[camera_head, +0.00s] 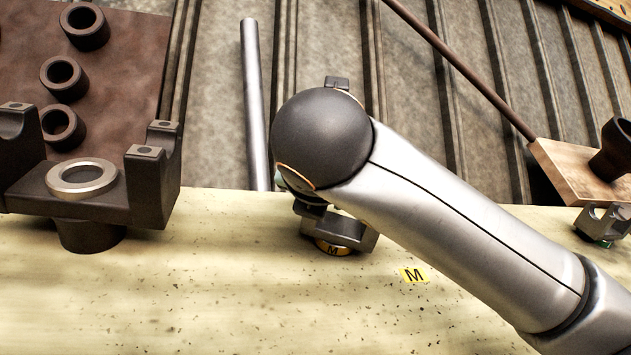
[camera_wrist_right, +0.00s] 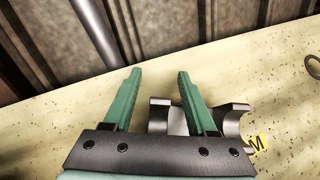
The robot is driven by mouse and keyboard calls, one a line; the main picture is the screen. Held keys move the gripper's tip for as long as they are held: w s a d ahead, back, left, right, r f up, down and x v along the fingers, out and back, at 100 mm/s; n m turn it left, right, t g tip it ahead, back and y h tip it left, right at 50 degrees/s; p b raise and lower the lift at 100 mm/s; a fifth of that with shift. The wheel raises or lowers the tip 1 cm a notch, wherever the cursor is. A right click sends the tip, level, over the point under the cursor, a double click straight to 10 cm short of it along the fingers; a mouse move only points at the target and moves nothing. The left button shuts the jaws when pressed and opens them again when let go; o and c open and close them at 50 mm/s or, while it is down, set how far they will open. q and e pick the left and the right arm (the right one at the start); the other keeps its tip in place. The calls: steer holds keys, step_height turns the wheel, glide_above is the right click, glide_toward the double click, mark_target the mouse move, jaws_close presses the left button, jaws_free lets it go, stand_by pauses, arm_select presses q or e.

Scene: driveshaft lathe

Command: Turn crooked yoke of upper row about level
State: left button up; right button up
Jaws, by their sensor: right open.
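A small grey metal yoke (camera_head: 352,232) sits on the pale surface in the head view, beside a yellow M tag and partly hidden by my right wrist. In the right wrist view, the yoke (camera_wrist_right: 232,118) has two prongs. My right gripper (camera_wrist_right: 160,75) has two green fingers, spread apart. One prong shows between the fingers and the other to the right of the right finger. Contact cannot be made out. The wrist hides most of this gripper in the head view. Another small grey yoke (camera_head: 601,220) is at the right edge. My left gripper is not in view.
A large dark yoke (camera_head: 115,200) with a metal ring (camera_head: 84,178) stands at the left. Several dark bushings (camera_head: 63,77) lie on a brown plate behind it.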

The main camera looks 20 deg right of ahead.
steer(key=shift+w, duration=0.15)
steer(key=shift+c, duration=0.2)
jaws_close()
stand_by(1.2)
stand_by(0.3)
stand_by(1.2)
